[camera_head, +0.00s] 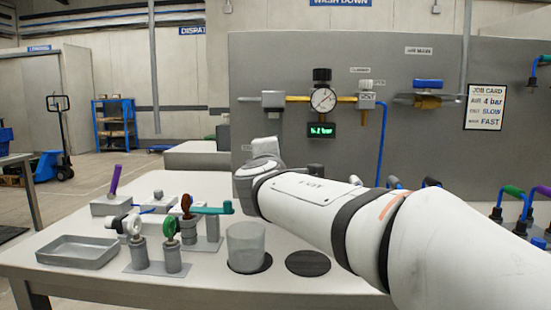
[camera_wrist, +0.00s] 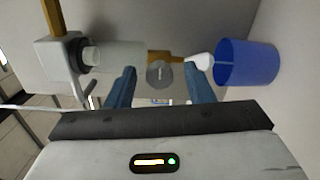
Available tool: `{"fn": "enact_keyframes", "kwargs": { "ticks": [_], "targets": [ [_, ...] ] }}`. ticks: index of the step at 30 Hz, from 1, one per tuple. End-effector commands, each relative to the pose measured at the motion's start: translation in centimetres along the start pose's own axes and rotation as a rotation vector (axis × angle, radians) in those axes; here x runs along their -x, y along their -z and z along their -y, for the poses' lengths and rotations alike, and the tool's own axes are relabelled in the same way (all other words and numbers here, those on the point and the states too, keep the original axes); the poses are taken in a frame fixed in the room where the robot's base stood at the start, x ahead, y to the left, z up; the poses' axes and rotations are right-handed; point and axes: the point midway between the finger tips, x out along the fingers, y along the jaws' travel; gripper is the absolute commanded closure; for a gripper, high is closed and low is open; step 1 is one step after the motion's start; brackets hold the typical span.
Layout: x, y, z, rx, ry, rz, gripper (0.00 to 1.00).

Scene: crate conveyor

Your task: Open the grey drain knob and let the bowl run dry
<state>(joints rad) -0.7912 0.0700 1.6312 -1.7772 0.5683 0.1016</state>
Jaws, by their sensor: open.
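In the wrist view, the round grey drain knob (camera_wrist: 159,75) faces me, with a thin bar across it. It lies in the gap between the two blue fingers of my open gripper (camera_wrist: 160,67); no contact is visible. A brass fitting (camera_wrist: 176,57) shows just behind it. The pale, hazy bowl (camera_wrist: 117,56) is to the left, joined to a grey filter block (camera_wrist: 58,52). I cannot tell how much liquid it holds. In the head view, the filter block (camera_head: 273,99) shows on the panel; my arm hides the bowl, knob and fingers.
In the wrist view, a blue cup (camera_wrist: 248,62) and a white spout-like piece (camera_wrist: 201,60) are right of the knob. In the head view, a gauge (camera_head: 323,99) sits on the panel. A clear beaker (camera_head: 246,244) and several coloured-handled valves stand on the bench (camera_head: 205,285).

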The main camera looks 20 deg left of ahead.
Motion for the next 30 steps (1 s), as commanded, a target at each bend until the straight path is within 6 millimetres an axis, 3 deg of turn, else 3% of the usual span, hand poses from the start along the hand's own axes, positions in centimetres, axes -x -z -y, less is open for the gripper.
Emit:
{"fn": "enact_keyframes", "kwargs": {
  "ticks": [15,30],
  "targets": [
    [7.2,0.0,-0.1,-0.001,-0.001,-0.001,0.52],
    [7.5,-0.1,0.0,-0.001,0.000,0.000,0.52]
  ]
}}
